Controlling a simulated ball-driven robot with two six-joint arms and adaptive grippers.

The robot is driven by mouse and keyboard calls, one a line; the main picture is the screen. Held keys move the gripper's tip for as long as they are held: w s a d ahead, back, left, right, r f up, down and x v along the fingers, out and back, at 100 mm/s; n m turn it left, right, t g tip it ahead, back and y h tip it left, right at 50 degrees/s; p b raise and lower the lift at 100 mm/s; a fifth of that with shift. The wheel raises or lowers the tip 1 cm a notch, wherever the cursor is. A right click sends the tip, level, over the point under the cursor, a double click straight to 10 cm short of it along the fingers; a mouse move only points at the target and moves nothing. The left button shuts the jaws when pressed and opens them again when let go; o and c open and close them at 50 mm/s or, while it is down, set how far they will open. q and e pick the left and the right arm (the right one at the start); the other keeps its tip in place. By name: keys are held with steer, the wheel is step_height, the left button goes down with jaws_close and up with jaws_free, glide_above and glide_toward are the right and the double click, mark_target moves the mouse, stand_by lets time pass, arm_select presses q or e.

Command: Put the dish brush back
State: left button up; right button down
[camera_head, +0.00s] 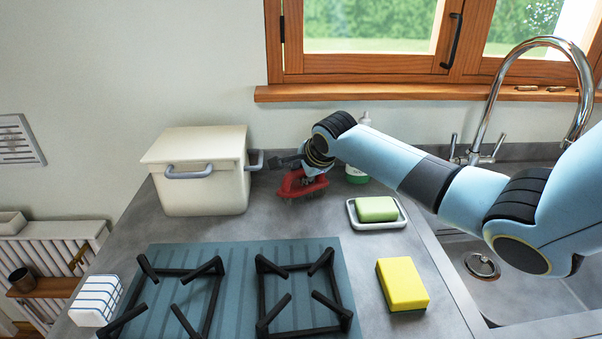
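My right arm comes in from the right and reaches to the back of the counter, beside the white pot. My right gripper (300,178) is low over the counter there, small and partly hidden by its own wrist. A red shape and dark parts show at its end. My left gripper is not in view.
A lidded white pot (203,192) stands left of my gripper. A bottle (356,174) is partly hidden behind my arm. A green bar lies on a dish (378,223); a yellow sponge (402,284) lies nearer. The hob (235,300) fills the front; the sink (530,293) is right.

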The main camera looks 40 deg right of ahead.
steer(key=c, duration=1.4)
jaws_free()
steer(key=p+v, duration=0.1)
steer(key=v, duration=1.1)
steer(key=shift+s, duration=0.1)
steer(key=shift+a+f, duration=0.1)
